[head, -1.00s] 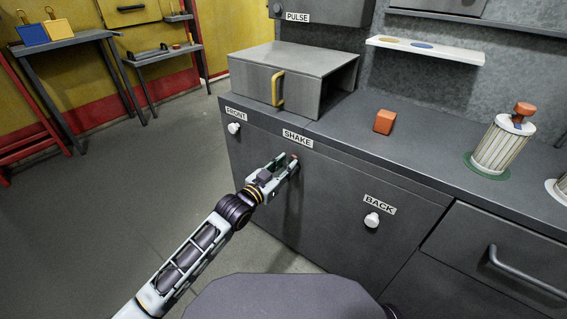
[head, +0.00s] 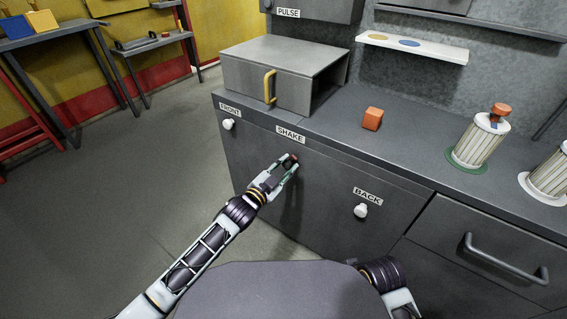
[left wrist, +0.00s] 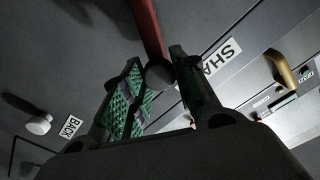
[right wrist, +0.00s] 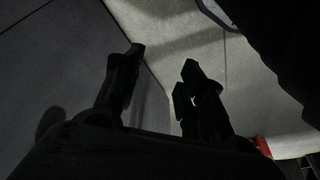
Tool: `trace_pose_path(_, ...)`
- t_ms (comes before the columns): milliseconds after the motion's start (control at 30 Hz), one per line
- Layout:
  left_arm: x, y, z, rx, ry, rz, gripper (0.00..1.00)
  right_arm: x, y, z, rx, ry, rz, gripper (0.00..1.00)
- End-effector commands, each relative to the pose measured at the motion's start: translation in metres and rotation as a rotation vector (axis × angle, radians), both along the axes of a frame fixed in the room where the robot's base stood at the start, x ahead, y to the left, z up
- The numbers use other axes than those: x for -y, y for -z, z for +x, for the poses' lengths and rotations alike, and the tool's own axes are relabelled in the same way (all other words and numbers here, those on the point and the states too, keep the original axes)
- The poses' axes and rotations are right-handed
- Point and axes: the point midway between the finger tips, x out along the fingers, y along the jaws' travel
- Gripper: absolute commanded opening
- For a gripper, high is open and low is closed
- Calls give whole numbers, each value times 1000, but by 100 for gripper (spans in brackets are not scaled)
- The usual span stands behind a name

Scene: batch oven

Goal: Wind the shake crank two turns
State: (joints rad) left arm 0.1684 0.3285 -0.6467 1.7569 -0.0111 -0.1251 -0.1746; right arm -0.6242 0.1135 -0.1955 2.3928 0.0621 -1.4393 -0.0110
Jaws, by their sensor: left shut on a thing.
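The shake crank (head: 294,157) is on the dark cabinet front just below the SHAKE label (head: 291,135). Its red arm (left wrist: 147,30) shows in the left wrist view, ending at a dark round grip (left wrist: 159,75). My left gripper (head: 285,168) is at the crank, shut on its grip; the fingers (left wrist: 156,88) stand on either side of it. They hide much of the crank in the head view. My right gripper (right wrist: 163,62) is open and empty, low beside the cabinet in its wrist view, and outside the head view.
White knobs sit at FRONT (head: 229,124) and BACK (head: 361,210). A drawer handle (head: 505,262) sticks out at right. On the counter are a grey box with a yellow handle (head: 270,87), an orange block (head: 372,118) and ribbed canisters (head: 478,143). Open floor lies left.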

Motion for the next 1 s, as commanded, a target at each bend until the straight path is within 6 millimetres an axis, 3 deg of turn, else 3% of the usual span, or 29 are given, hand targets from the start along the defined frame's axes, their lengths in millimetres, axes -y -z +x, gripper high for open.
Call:
trace_pose_path(700, 3, 3, -3, 42, 1, 59, 0, 2, 10, 1, -17, 4, -8, 40)
trace_pose_path(733, 4, 3, -3, 42, 1, 59, 30, 2, 10, 1, -17, 4, -8, 40)
trace_pose_path(900, 3, 3, -2, 42, 0, 57, 50, 2, 10, 1, -16, 4, -8, 40)
trace_pose_path(1000, 3, 3, -2, 42, 0, 58, 50, 1, 10, 1, -16, 4, -8, 40)
